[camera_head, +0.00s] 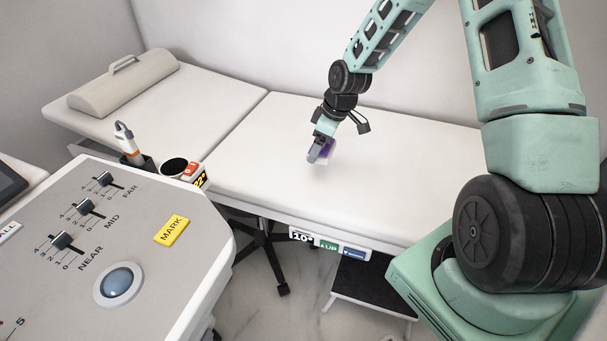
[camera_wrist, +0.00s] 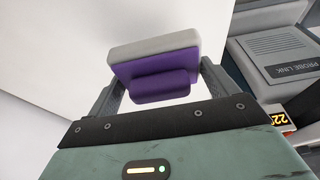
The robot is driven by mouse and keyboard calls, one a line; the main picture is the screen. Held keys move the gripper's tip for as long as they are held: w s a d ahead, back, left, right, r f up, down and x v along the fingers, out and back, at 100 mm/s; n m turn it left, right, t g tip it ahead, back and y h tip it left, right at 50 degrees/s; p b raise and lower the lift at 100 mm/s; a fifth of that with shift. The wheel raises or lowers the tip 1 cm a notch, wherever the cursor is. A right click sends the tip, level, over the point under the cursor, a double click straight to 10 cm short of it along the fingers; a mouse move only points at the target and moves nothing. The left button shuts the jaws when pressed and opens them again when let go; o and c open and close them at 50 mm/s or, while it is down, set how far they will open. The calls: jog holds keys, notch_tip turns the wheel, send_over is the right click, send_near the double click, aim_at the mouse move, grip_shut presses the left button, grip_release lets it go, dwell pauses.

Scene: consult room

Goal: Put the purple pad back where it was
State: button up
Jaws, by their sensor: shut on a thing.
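The purple pad (camera_wrist: 157,72) is between the two fingers of my gripper (camera_wrist: 157,88) in the wrist view. It has a grey layer along its far side and a smaller purple block on its near side. The fingers are shut on its two ends. In the head view my gripper (camera_head: 321,151) is over the white exam couch (camera_head: 400,185), and a bit of the purple pad (camera_head: 327,148) shows at the fingers. I cannot tell whether the pad touches the couch.
A console (camera_head: 140,235) with sliders, a trackball and a yellow MARK button (camera_head: 172,230) stands at the left front. A probe (camera_head: 127,138) in a holder and a round dark-topped cup (camera_head: 174,167) are at its far edge. A grey bolster (camera_head: 125,82) lies on the couch's left part. The couch around my gripper is clear.

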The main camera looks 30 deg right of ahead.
aim_at(328, 147)
jog(key=shift+f, duration=3.9)
jog(key=shift+f, duration=0.1)
jog(key=o, duration=0.8)
jog(key=v, duration=1.2)
jog(key=s+a+r+g, duration=0.1)
jog(key=s+a+r, duration=0.1)
jog(key=a, duration=0.4)
jog(key=s+a+r, duration=0.2)
jog(key=a+r, duration=0.1)
jog(key=a, duration=0.3)
jog(key=s+a+r, duration=0.4)
jog(key=s+a, duration=0.4)
jog(key=s, duration=0.4)
jog(key=s+a+r+g+h, duration=0.1)
jog(key=s+a+r, duration=0.3)
jog(key=s+a, duration=0.4)
jog(key=s, duration=0.4)
jog(key=shift+s+g, duration=0.25)
jog(key=shift+g, duration=0.05)
